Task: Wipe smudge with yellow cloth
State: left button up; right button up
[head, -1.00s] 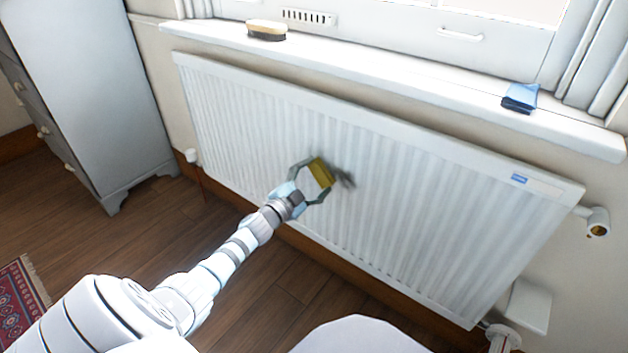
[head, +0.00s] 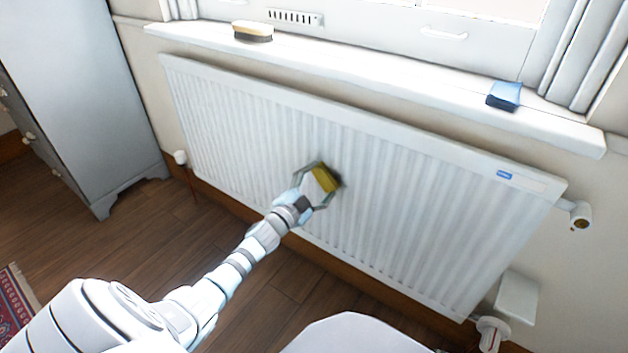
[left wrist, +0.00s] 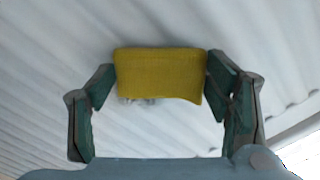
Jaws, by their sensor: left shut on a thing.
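The yellow cloth (head: 325,178) is between the fingers of my left gripper (head: 321,184), which is shut on it, in front of the white ribbed radiator (head: 420,190). In the left wrist view the cloth (left wrist: 160,75) spans the gap between the two green fingers. A dark smudge (head: 338,180) on the radiator shows just at the cloth's right edge; the rest is hidden. Faint dark marks of it (left wrist: 137,101) show below the cloth in the left wrist view. I cannot tell whether the cloth touches the radiator. My right gripper is not in view.
A grey-white cabinet (head: 90,90) stands at the left. Valves and pipes are at the radiator's lower right.

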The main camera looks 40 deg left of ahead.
aim_at(329, 187)
pick_arm(q)
jog(key=d, duration=0.3)
jog(key=shift+w+d, duration=0.15)
jog(key=shift+d, duration=1.95)
jog(key=shift+w, duration=0.15)
jog(key=shift+a+r, duration=0.1)
jog(key=shift+c, duration=0.5)
jog(key=shift+a+p, duration=0.35)
jog(key=shift+a, duration=1.6)
jog(key=a, duration=0.2)
jog(key=shift+a, duration=2.7)
jog(key=shift+s, duration=0.2)
